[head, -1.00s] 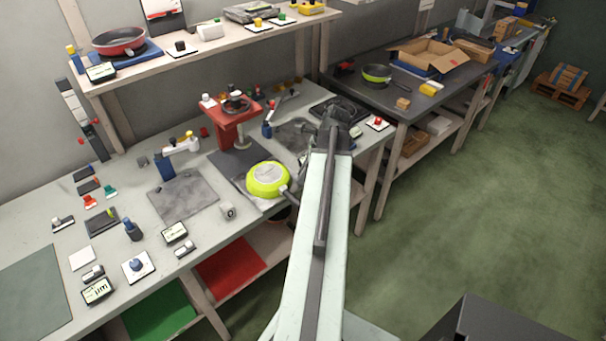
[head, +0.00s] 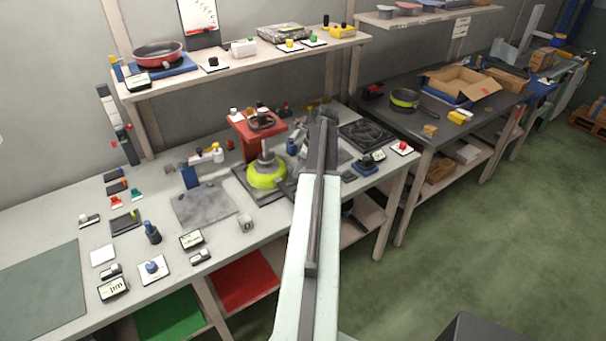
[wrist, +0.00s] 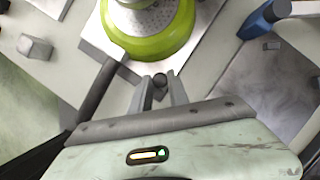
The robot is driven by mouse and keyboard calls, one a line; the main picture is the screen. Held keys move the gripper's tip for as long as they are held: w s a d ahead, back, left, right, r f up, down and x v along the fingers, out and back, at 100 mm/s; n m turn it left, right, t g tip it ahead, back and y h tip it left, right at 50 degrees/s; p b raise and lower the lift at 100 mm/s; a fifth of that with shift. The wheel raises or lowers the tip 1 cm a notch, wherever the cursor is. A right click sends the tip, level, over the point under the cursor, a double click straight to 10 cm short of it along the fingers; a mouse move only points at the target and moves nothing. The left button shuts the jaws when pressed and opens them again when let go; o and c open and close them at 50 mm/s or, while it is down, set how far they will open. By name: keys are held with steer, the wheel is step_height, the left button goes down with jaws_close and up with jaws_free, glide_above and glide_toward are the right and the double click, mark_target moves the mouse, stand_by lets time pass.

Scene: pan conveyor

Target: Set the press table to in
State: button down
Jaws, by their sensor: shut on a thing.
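The red press (head: 246,128) with its dark handwheel stands at the back of the bench in the head view. Its grey stamp (head: 266,159) is over the upturned lime-green pan (head: 264,181). The pan also shows in the wrist view (wrist: 178,38), lying on the pale press table (wrist: 205,14). My gripper (wrist: 161,86) is shut on a small dark knob (wrist: 160,80) at the table's near edge. The pan's dark handle (wrist: 93,96) sticks out left of my fingers. In the head view my arm hides my gripper and the knob.
A grey metal block (wrist: 35,47) lies left of the pan handle in the wrist view. A blue-headed tool (wrist: 256,22) is at the right. In the head view, a grey mat (head: 205,206) lies left of the press, and a black grate (head: 367,134) lies right of it.

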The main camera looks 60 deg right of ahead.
steer(key=shift+w, duration=0.35)
steer(key=c, duration=1.3)
jaws_free()
steer(key=shift+w, duration=0.1)
steer(key=shift+o, duration=0.2)
steer(key=p+v, duration=0.7)
steer(key=v, duration=0.1)
steer(key=shift+f, duration=0.15)
